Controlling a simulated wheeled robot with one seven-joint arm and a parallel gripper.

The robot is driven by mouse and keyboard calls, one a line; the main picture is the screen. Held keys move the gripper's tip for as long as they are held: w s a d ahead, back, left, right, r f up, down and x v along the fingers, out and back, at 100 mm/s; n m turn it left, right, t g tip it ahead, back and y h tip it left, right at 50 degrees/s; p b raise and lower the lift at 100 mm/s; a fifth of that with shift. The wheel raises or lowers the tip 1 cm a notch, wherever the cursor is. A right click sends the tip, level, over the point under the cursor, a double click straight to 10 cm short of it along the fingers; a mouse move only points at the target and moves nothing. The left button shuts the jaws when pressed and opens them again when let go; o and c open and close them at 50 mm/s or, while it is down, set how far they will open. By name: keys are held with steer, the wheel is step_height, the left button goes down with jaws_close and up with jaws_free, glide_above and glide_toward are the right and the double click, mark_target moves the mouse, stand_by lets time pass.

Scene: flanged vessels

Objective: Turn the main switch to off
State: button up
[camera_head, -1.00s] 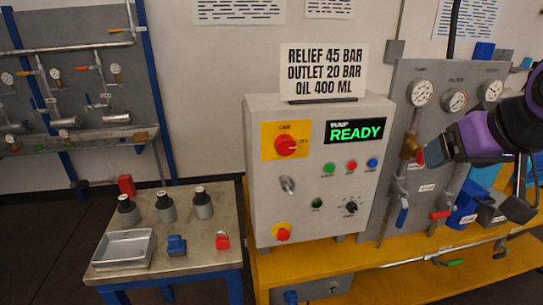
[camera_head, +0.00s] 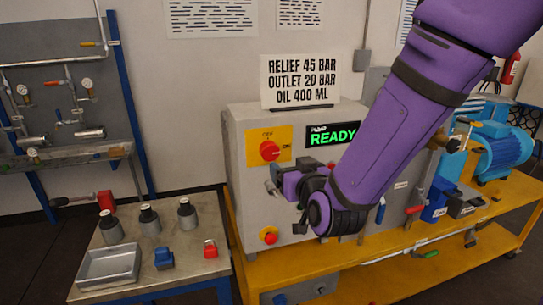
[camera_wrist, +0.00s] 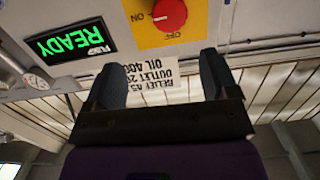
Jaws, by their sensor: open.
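The main switch is a red round knob (camera_head: 269,150) on a yellow plate (camera_head: 284,135) at the upper left of the grey control box. Its white mark points toward the ON label; OFF is above it. My gripper (camera_head: 274,186) is in front of the box, below the knob and apart from it. In the wrist view, which is upside down, the knob (camera_wrist: 169,15) is at the top edge, beyond the open, empty fingers (camera_wrist: 160,78). My forearm hides the box's right part and the lower controls.
The green READY display (camera_head: 334,135) is right of the switch, under a text sign (camera_head: 299,80). A red-and-yellow button (camera_head: 269,236) is low on the box. A side table at left holds a tray (camera_head: 108,265), several grey bottles and a red padlock (camera_head: 210,249).

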mark_target(271, 154)
steer(key=shift+t, duration=0.7)
steer(key=x, duration=0.3)
steer(key=a+f+x, duration=0.1)
steer(key=x, duration=0.6)
steer(key=shift+w+a+f, duration=0.1)
steer(key=shift+a+f, duration=0.15)
steer(key=shift+a, duration=0.1)
steer(key=c, duration=0.9)
